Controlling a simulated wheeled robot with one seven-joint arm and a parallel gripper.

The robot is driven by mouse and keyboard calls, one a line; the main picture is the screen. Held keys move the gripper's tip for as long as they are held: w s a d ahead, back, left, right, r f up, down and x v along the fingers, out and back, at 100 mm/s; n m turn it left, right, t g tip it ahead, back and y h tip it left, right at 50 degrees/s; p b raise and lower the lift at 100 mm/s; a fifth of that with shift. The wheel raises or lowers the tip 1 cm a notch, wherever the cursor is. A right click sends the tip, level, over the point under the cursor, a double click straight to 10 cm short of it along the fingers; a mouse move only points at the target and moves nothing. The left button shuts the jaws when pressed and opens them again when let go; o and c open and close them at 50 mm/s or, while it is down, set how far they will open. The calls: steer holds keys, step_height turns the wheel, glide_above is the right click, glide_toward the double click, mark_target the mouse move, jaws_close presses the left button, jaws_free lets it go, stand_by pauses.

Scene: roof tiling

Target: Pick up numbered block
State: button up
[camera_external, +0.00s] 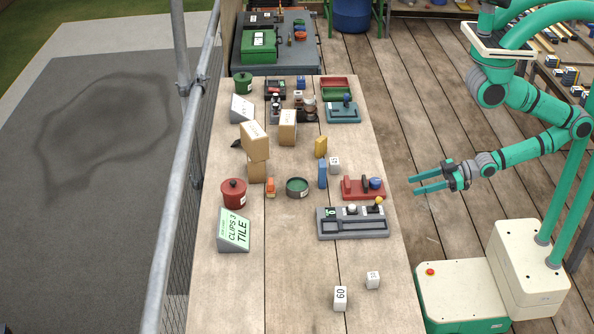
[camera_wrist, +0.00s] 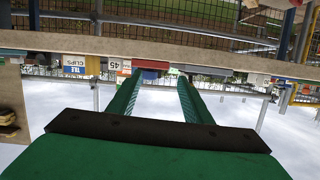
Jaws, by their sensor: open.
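Several white numbered blocks are on the table. One marked 60 (camera_external: 340,298) stands near the front edge, with a smaller one (camera_external: 373,280) just right of it. Another white block (camera_external: 335,165) sits mid-table beside a blue block (camera_external: 322,174). My gripper (camera_external: 411,185) is open and empty, off the table's right edge, pointing left towards the red holder (camera_external: 364,188). In the wrist view, which appears upside down, my open fingers (camera_wrist: 160,78) have nothing between them. A white block reading about 45 (camera_wrist: 113,65) shows beyond them.
The table (camera_external: 300,265) also bears a grey panel with knobs (camera_external: 353,230), a green sign reading CLIPS 3 TILE (camera_external: 234,230), a red pot (camera_external: 233,195), a dark green bowl (camera_external: 297,187) and stacked cardboard boxes (camera_external: 255,142). The front-left tabletop is clear.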

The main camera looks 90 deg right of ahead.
steer(key=w+a+f+n+g+y, duration=0.1)
steer(key=w+a+g+y, duration=0.15)
steer(key=a, duration=1.15)
steer(key=w+a+f+n+g+y, duration=0.1)
steer(key=a+y, duration=0.3)
steer(key=a, duration=1)
steer(key=w+a+r+n+t, duration=0.1)
steer(key=w+a+r+n, duration=0.2)
steer(key=w+a+r, duration=0.35)
steer(key=m+h, duration=0.3)
steer(key=h, duration=0.2)
glide_toward(367, 280)
steer(key=shift+a+f+t, duration=0.35)
steer(key=shift+f+t, duration=0.1)
steer(key=shift+f, duration=0.05)
steer(key=shift+w+a+r+m+h, duration=0.15)
steer(key=shift+a+m+h, duration=0.15)
steer(key=shift+m+h, duration=0.2)
steer(key=shift+w, duration=0.25)
steer(key=x, duration=1)
steer(key=shift+w+d, duration=0.15)
steer(key=shift+d, duration=0.1)
